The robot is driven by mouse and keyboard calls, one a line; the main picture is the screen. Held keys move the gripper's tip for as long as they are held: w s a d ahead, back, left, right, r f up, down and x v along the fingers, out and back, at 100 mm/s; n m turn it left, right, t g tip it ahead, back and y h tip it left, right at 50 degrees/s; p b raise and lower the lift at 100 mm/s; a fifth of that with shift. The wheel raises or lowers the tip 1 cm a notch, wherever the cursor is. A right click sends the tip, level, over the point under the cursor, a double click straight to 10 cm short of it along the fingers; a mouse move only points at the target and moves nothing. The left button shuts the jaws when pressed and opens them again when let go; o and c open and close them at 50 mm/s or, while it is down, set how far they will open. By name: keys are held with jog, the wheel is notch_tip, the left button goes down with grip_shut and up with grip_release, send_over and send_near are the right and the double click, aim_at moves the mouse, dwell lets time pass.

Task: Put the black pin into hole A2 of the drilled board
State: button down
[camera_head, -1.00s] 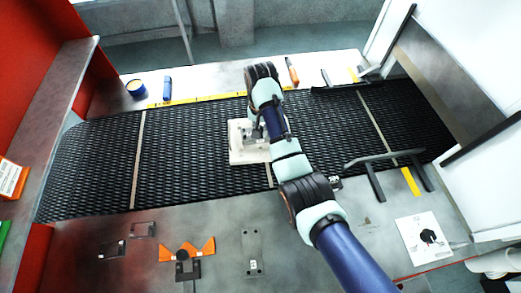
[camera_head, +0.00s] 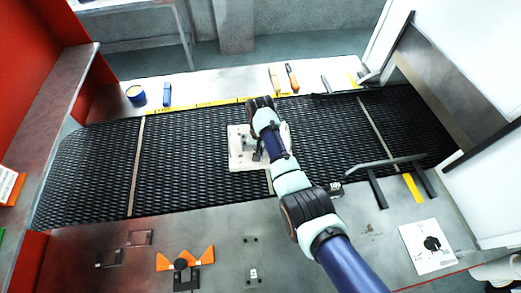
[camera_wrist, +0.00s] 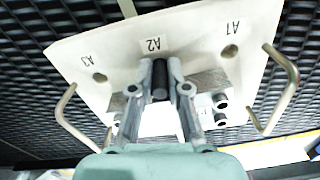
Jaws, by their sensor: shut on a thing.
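The pale drilled board (camera_head: 240,160) lies on the mesh belt; it also shows in the wrist view (camera_wrist: 80,50) with the labels A3, A2 and A1 along its far side. My gripper (camera_wrist: 160,75) is shut on the black pin (camera_wrist: 160,80), which stands between the fingertips just below the A2 label. Hole A2 is hidden behind the pin and fingers, so I cannot tell whether the pin's tip is in it. Open holes show by A3 (camera_wrist: 99,78) and A1 (camera_wrist: 228,52). In the head view my arm covers the pin and part of the board.
Wire handles (camera_wrist: 284,95) and (camera_wrist: 68,115) rise at the board's two sides. Grey metal blocks (camera_wrist: 212,80) sit on the board close to the fingers. The black mesh belt (camera_head: 190,150) is clear left of the board.

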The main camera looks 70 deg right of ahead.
jog(key=c, duration=1.2)
grip_release()
jog(key=shift+f, duration=0.1)
jog(key=shift+o, duration=0.2)
notch_tip(320, 180, up, 12)
jog(key=p, duration=0.1)
jog(key=shift+r+p, duration=0.2)
jog(key=shift+p, duration=0.15)
jog(key=shift+w, duration=0.1)
